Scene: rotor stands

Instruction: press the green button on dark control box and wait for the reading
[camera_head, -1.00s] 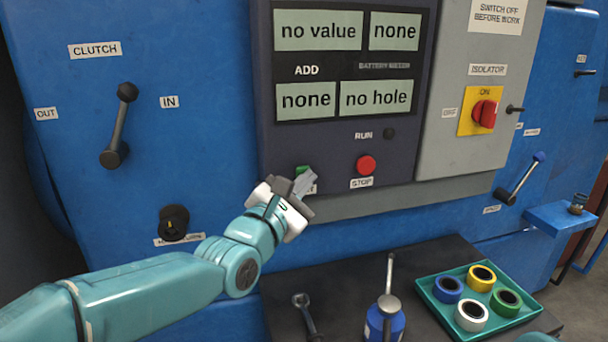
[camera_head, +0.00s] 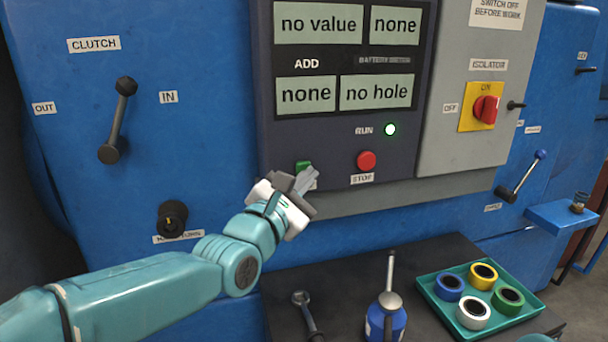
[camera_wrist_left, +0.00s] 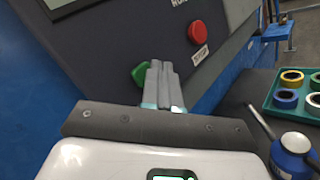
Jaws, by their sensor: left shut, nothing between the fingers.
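The dark control box (camera_head: 330,140) is on the blue machine, with four display fields reading "no value", "none", "none" and "no hole". The RUN lamp (camera_head: 390,130) on it is lit. The green button (camera_head: 303,167) is at its lower left, partly hidden by my left gripper (camera_head: 307,179). In the left wrist view the green button (camera_wrist_left: 139,74) shows just left of the shut, empty fingertips; I cannot tell whether they touch it. The red STOP button (camera_head: 366,161) is to the right. My right gripper is not in view.
A dark bench holds a wrench (camera_head: 306,312), a blue oil can (camera_head: 386,322) and a teal tray (camera_head: 452,322) of coloured tape rolls.

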